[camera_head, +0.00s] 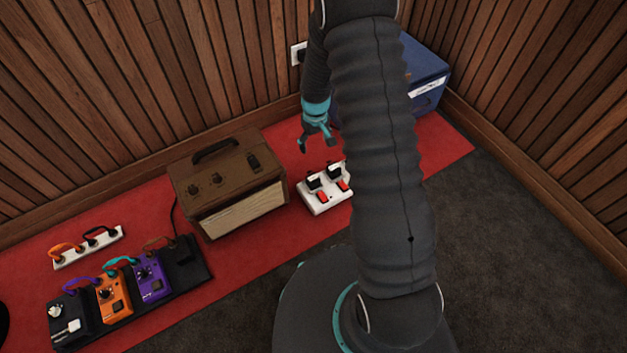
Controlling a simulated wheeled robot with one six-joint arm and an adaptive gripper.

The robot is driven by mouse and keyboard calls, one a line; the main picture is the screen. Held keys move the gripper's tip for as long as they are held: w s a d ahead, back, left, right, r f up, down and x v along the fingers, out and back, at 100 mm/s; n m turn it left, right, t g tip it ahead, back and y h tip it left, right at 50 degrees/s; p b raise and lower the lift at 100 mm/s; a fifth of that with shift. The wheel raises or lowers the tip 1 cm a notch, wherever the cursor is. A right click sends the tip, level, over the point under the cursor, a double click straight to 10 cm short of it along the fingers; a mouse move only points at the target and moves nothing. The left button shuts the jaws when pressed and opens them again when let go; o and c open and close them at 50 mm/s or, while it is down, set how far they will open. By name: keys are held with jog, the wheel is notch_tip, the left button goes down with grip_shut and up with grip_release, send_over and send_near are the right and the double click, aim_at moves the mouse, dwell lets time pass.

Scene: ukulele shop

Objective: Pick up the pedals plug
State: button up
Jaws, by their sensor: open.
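A white power strip (322,199) lies on the red carpet right of the brown amplifier, partly behind my arm. Two black plugs sit on it, a left one (315,184) and a right one (335,171), each near a red switch. I cannot tell which of them is the pedals plug; no readable label shows. My gripper (317,146) is open and empty. It points down and appears above and behind the strip in the picture, apart from the plugs.
The brown amplifier (228,184) stands left of the strip. A pedalboard (178,277) with several pedals lies at lower left, near a white bar (88,247) with cables. A blue case (426,75) stands in the back corner. A wall outlet (298,53) is behind my gripper. Dark floor (520,260) at right is clear.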

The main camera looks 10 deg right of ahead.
send_over(313, 177)
jog(key=f, duration=1.4)
jog(key=shift+s+d+f, duration=0.15)
jog(key=shift+d+f, duration=0.15)
jog(key=shift+a+f, duration=0.15)
jog(key=shift+f, duration=1.3)
jog(key=shift+a+f, duration=0.1)
jog(key=shift+f, duration=1.35)
jog(key=c, duration=1)
